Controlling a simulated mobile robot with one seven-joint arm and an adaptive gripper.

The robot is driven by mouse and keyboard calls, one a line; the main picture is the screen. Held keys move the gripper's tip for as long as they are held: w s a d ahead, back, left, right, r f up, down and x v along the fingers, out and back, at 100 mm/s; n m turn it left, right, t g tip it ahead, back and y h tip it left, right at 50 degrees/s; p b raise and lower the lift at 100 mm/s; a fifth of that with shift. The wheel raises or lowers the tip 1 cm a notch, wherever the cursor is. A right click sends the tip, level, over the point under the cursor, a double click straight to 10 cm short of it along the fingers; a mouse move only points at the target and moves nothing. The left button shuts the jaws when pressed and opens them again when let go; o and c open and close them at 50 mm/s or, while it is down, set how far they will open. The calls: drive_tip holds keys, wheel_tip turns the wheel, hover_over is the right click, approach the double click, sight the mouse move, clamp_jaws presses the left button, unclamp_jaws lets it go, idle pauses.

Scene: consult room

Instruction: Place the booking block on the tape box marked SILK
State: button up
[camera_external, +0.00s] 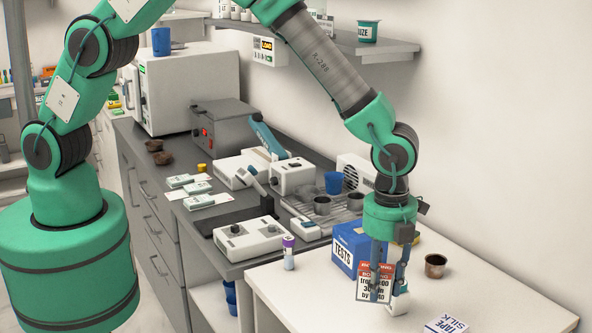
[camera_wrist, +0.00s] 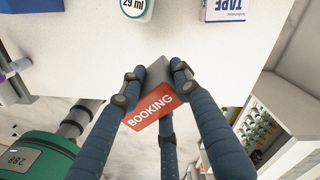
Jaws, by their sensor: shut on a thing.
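The booking block (camera_external: 374,283) is a red and white block with printed text, hanging upright at my gripper (camera_external: 388,284) in the external view. My gripper is shut on it. In the wrist view my gripper (camera_wrist: 154,84) pinches the block's grey end, and its red BOOKING face (camera_wrist: 150,111) shows between the fingers. Whether the block touches the table is unclear. The tape box marked SILK (camera_external: 446,324) lies at the bottom of the external view, right of and nearer than the block. The wrist view shows this white and blue box (camera_wrist: 225,9) at the top, apart from the block.
A blue TESTS box (camera_external: 346,246) stands just behind my gripper. A white 29 ml container (camera_wrist: 136,7) is close by, left of the tape box in the wrist view.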

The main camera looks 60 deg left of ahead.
drive_tip(key=shift+w+d, duration=0.1)
drive_tip(key=shift+d, duration=0.05)
idle(0.3)
drive_tip(key=p, duration=0.1)
hover_over(455, 326)
drive_tip(key=shift+f, duration=0.7)
drive_tip(key=shift+f, duration=1.8)
drive_tip(key=shift+f, duration=0.15)
drive_tip(key=o, duration=1.2)
